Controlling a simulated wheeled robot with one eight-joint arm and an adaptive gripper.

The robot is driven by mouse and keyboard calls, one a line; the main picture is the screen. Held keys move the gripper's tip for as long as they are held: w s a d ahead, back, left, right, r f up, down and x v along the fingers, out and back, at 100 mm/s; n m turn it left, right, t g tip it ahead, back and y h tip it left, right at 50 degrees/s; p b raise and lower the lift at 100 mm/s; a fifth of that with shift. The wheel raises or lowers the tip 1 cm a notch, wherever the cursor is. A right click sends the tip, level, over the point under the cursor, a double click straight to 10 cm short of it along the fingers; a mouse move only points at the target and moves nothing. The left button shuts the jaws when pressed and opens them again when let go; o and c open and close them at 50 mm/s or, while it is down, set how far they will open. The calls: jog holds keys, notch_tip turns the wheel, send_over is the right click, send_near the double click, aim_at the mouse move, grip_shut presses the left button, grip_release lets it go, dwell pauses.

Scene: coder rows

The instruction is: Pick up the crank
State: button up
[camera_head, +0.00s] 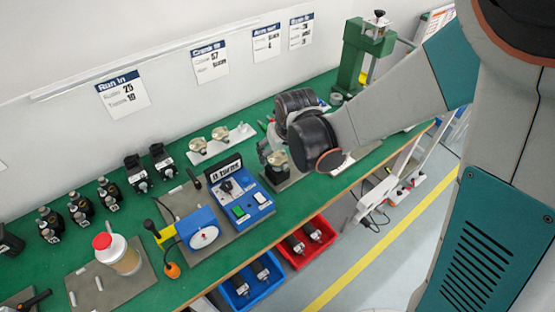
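I cannot tell for certain which part is the crank. A black-handled piece (36,299) lies at the lower left edge on a grey plate, partly cut off. A black-knobbed lever (193,178) stands behind the blue box with the white dial (203,232). My arm reaches over the bench from the right. My gripper (268,150) is partly hidden behind my dark wrist joint, above the bench near a small round metal part (277,160). Its fingers are too small and hidden to show whether they are open.
The green bench (150,285) holds a blue control box (238,195), several black units (80,205), a jar with a red lid (119,253) and a green press (362,55). Red (333,236) and blue (280,275) bins sit below the bench's front edge.

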aim_at(278, 158)
jog(key=b+x, duration=0.2)
jog(key=x, duration=0.2)
jog(key=shift+s+f, duration=0.1)
jog(key=c, duration=1.2)
jog(key=shift+r, duration=0.25)
